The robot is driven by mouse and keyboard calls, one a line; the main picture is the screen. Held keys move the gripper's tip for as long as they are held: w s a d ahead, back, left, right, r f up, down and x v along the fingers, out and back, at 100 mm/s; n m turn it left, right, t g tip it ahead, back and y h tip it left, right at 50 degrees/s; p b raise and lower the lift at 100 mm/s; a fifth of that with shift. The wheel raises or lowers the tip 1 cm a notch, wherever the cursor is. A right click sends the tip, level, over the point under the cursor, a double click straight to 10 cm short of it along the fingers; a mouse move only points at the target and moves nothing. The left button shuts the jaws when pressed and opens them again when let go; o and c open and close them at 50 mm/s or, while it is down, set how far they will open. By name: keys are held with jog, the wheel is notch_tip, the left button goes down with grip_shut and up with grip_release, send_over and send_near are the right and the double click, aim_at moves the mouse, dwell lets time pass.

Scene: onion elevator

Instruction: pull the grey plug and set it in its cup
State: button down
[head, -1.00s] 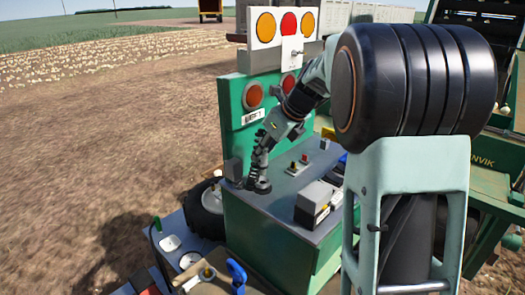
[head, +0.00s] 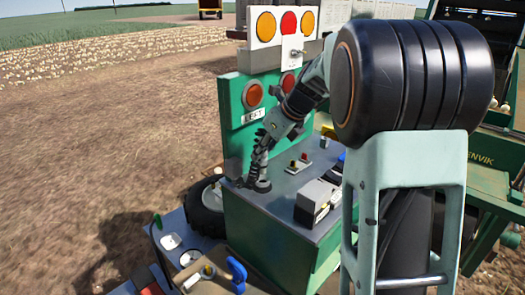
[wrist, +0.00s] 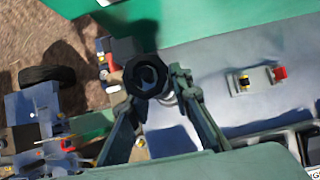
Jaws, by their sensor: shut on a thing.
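My gripper (head: 260,178) is low over the left edge of the green cabinet's grey top (head: 290,215). In the wrist view, my gripper (wrist: 157,92) has its two fingers closed around a dark, many-sided plug (wrist: 146,76) with a round hollow end. A lighter round fitting shows just beside it. In the head view the fingers mostly hide the plug, and I cannot tell whether it is clear of its seat. Small white cups (head: 170,241) sit on the blue surface at the lower left; I cannot tell which belongs to the plug.
An upright green panel with red lamps (head: 253,95) rises behind. A blue clamp-like thing (head: 237,274) and a tyre (head: 206,207) are at the left.

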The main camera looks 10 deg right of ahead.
aim_at(263, 166)
jog(key=shift+f+b, duration=0.75)
jog(key=shift+f, duration=1.75)
dwell(1.0)
jog(key=c, duration=1.7)
grip_release()
jog(key=shift+o, duration=0.6)
jog(key=o, duration=0.3)
notch_tip(263, 166, up, 3)
jog(key=p, duration=0.3)
jog(key=shift+f, duration=0.1)
jog(key=shift+r, duration=2.1)
